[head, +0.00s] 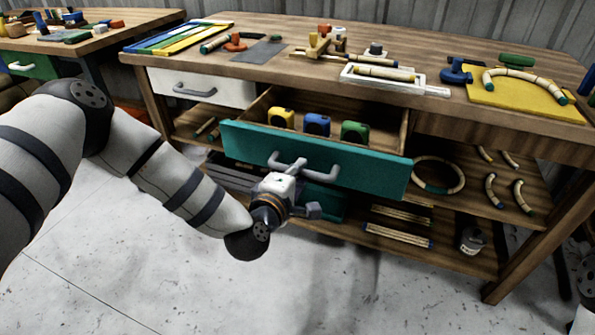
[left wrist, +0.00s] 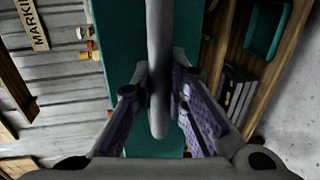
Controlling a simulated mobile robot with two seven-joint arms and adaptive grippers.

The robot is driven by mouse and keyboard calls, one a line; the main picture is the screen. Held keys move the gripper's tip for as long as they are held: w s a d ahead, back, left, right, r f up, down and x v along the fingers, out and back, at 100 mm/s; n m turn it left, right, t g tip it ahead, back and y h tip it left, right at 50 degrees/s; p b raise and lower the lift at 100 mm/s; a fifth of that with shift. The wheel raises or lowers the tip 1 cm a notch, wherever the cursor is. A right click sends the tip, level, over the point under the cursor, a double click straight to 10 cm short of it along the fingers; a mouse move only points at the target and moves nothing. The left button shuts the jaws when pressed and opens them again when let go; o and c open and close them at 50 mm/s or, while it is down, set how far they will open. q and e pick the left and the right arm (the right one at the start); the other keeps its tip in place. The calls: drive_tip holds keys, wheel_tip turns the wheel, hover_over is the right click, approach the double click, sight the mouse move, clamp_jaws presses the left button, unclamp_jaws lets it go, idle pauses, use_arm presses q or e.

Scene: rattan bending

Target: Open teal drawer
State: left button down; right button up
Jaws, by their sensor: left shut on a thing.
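The teal drawer (head: 380,173) of the wooden workbench is pulled out, and its inside shows. Yellow (head: 282,118), blue (head: 317,124) and green (head: 355,131) tape-measure-like items stand in it. The grey bar handle (head: 322,170) is on its front. My left gripper (head: 288,168) is at the handle in the head view. In the left wrist view, the fingers of my left gripper (left wrist: 160,95) are on both sides of the grey handle (left wrist: 158,60), shut on it, with the teal front (left wrist: 205,20) behind. My right gripper is not in view.
A closed white drawer (head: 205,88) is left of the teal one. The benchtop (head: 290,65) holds rattan pieces, clamps and a yellow board (head: 520,97). The concrete floor (head: 190,290) in front is clear.

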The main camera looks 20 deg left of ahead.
use_arm(q)
drive_tip(key=c, duration=1.6)
unclamp_jaws()
drive_tip(key=shift+w+d, duration=0.1)
drive_tip(key=shift+o, duration=0.2)
drive_tip(key=v, duration=1.2)
